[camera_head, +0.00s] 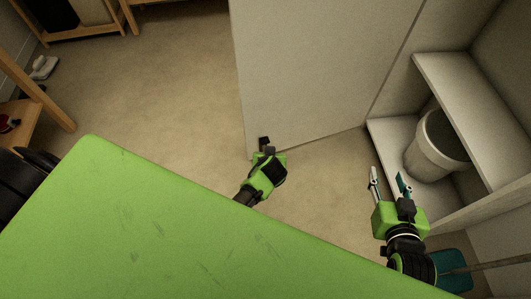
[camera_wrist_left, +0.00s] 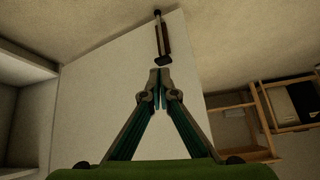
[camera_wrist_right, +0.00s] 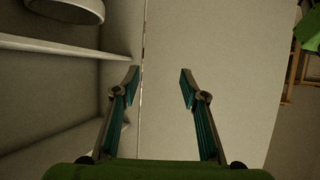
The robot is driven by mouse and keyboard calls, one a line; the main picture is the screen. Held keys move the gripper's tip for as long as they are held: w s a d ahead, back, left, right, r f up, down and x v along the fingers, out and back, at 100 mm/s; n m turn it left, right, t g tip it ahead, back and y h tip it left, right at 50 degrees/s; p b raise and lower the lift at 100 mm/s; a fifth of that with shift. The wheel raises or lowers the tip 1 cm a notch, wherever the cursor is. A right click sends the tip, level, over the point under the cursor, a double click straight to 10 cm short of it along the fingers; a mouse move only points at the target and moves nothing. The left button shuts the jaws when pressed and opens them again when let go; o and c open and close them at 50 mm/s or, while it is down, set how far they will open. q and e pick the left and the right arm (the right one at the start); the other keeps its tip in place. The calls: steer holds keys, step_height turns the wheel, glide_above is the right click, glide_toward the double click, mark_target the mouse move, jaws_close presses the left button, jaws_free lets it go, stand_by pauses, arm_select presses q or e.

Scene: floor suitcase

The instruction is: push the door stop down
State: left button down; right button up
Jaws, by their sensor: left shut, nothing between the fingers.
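The door stop (camera_wrist_left: 162,36) is a dark rod with a dark pad at its near end, on the white door (camera_head: 310,70) at its lower corner. In the head view a small dark part of it (camera_head: 264,141) shows just beyond my left gripper (camera_head: 267,152). In the left wrist view my left gripper (camera_wrist_left: 160,75) is shut and empty, its tips pointing at the pad with a small apparent gap; I cannot tell whether they touch. My right gripper (camera_head: 389,178) is open and empty to the right, before the door and shelf; it also shows in its wrist view (camera_wrist_right: 160,75).
A white shelf unit (camera_head: 437,61) with a pale bin (camera_head: 433,143) stands at the right. A teal dustpan-like object (camera_head: 453,270) lies at the lower right. Wooden furniture (camera_head: 45,95) and shoes (camera_head: 44,67) are at the left. The beige floor (camera_head: 160,90) left of the door is clear.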

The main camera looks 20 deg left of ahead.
arm_select(q)
steer(key=w+r+n+b, duration=0.1)
steer(key=w, duration=0.1)
steer(key=w+a+r+n+y+b, duration=0.1)
steer(key=w+r, duration=0.1)
steer(key=shift+a+r+t+b, duration=0.1)
steer(key=shift+a+t+b, duration=0.1)
steer(key=shift+t+b, duration=0.15)
arm_select(e)
step_height(320, 180, up, 8)
steer(key=t, duration=0.1)
steer(key=shift+s+f+t, duration=0.2)
steer(key=shift+s+t, duration=0.2)
